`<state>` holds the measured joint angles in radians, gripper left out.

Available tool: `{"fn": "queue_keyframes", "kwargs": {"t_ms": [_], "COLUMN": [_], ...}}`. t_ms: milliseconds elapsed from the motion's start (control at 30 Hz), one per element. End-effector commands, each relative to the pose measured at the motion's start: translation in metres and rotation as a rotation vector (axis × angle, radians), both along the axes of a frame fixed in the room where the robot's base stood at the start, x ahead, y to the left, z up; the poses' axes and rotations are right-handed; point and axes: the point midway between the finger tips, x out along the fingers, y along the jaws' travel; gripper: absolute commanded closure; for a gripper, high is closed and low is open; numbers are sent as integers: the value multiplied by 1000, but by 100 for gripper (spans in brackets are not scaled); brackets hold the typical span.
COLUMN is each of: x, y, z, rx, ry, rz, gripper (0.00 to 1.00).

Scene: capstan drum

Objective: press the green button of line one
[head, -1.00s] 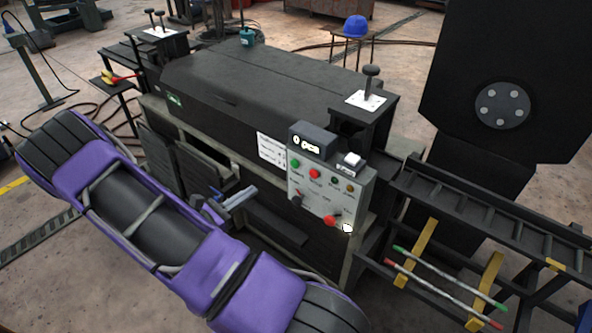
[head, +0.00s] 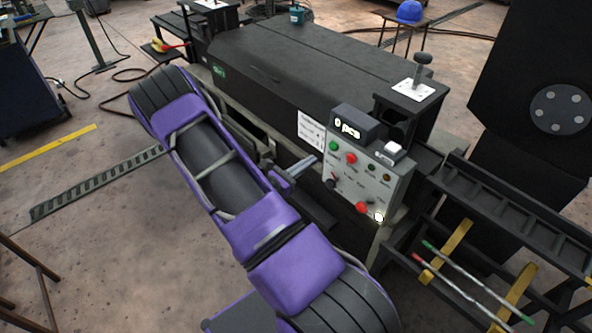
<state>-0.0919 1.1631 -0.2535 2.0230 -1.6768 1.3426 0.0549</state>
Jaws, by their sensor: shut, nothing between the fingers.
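The grey control panel (head: 350,195) is on the front of the dark machine, right of centre. A green button (head: 333,146) is at its upper left, with a red button (head: 351,158) beside it. The small labels are too blurred to read, so I cannot tell which line they name. My gripper (head: 312,161) is shut and empty, just left of the panel and lower than the green button in the picture. A gap seems to remain between the fingertips and the panel; the depth is hard to judge. The green button is unobstructed.
A counter (head: 350,124) reading "0 pcs" tops the panel. Small lamps, a black knob (head: 330,183), a red knob (head: 361,207) and a lit white piece (head: 379,217) share it. A rack with coloured rods (head: 470,284) stands right. Open floor lies left.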

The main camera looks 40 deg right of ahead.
Motion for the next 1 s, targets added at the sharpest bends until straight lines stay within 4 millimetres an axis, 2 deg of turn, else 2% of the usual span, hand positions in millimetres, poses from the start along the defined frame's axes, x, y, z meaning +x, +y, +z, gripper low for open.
{"fn": "queue_keyframes", "kwargs": {"t_ms": [100, 300, 467, 833, 1000], "x": [1, 5, 5, 6, 7], "y": [-26, -53, -62, -64, -80], "z": [0, 0, 0, 0, -1], "rx": [-2, 0, 0, -1, -3], "ry": [-1, -2, -2, -1, -1], "rz": [-4, -2, -1, 0, 0], "gripper": [100, 100, 100, 100, 100]}}
